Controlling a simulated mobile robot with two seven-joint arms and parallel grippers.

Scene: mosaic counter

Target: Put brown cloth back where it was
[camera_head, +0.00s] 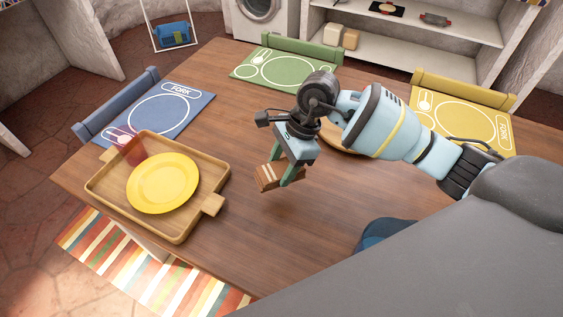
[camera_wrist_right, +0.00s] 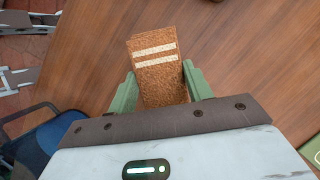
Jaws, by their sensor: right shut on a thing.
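The brown cloth (camera_head: 266,179) is a small folded piece with cream stripes. My right gripper (camera_head: 281,172) is shut on it and holds it over the wooden table (camera_head: 238,225), to the right of the tray. In the right wrist view the cloth (camera_wrist_right: 157,62) sits between the green fingers (camera_wrist_right: 160,88), with two pale stripes across it. In the head view the fingers hide part of it. I cannot tell how far above the table it is. My left gripper is not in view.
A wooden tray (camera_head: 112,203) holds a yellow plate (camera_head: 163,183) and a reddish see-through cup (camera_head: 134,151). Blue (camera_head: 160,112), green (camera_head: 268,68) and yellow (camera_head: 455,122) placemats lie along the table edges. A round wooden thing (camera_head: 345,143) is partly hidden behind my arm. The table's middle front is clear.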

